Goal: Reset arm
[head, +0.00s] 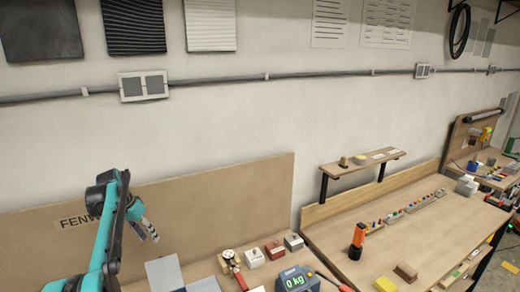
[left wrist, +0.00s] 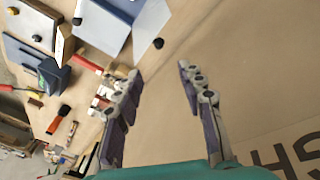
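My left gripper (head: 145,222) is raised at the left in the head view, in front of the wooden back panel (head: 240,205) of the near bench. In the left wrist view its two fingers (left wrist: 160,95) stand wide apart with nothing between them but bare panel behind. The gripper is open and empty. My teal left arm comes up from the lower left. My right gripper is not in either view.
The near bench holds a scale reading 0 kg (head: 297,281), a red-handled gauge (head: 232,264) and small boxes (head: 275,250). A second bench (head: 430,240) at right holds an orange-black tool (head: 357,240). Relief panels (head: 133,26) hang above a wall conduit (head: 220,80).

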